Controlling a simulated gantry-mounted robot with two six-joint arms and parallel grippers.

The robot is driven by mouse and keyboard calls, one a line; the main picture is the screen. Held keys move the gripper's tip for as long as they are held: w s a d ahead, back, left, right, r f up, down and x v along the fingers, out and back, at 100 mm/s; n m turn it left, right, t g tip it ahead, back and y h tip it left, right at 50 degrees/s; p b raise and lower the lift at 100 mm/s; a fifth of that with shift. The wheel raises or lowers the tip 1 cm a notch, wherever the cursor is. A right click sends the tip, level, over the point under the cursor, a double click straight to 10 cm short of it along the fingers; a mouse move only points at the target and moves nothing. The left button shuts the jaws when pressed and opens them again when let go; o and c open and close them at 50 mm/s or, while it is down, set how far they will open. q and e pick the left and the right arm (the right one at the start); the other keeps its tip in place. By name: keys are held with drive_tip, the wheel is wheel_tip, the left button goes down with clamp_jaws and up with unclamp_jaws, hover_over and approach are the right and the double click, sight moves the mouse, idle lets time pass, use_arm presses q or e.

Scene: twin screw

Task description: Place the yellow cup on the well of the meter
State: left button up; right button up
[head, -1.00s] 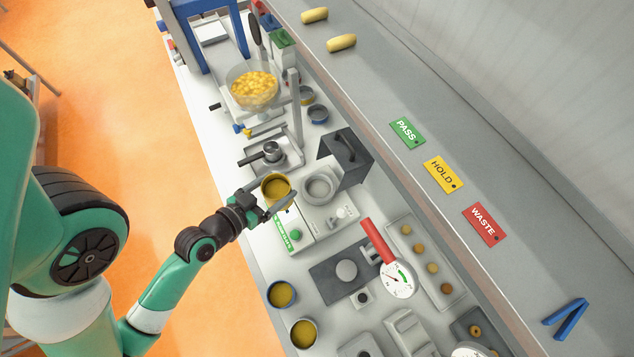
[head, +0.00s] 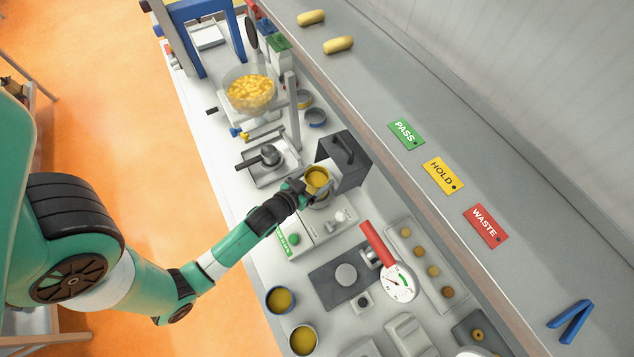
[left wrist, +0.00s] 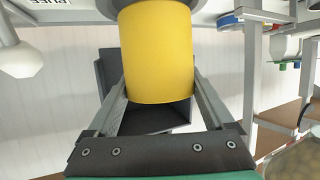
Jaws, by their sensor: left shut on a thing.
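The yellow cup (head: 317,177) is held by my left gripper (head: 308,191), which is shut on it. In the left wrist view the yellow cup (left wrist: 157,50) sits between the two fingers. My right gripper is not in view.
A dark grey box (head: 346,163) stands close behind the cup. A metal tray with a small pot (head: 270,155) is to the left. Two more cups of yellow content (head: 280,299) stand at the near edge. A red-handled gauge (head: 398,282) lies to the right.

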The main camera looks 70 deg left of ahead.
sight(310, 188)
use_arm(q)
drive_tip(key=shift+w+f+b, duration=0.1)
drive_tip(key=shift+f+b, duration=0.35)
drive_tip(key=shift+f, duration=1.25)
drive_tip(key=o, duration=1.3)
drive_tip(key=shift+r, duration=0.1)
drive_tip(key=shift+s+d+r, duration=0.1)
drive_tip(key=shift+s, duration=0.2)
drive_tip(key=b+v, duration=0.1)
drive_tip(key=v, duration=1)
drive_tip(key=shift+s+d, duration=0.1)
drive_tip(key=shift+s, duration=0.05)
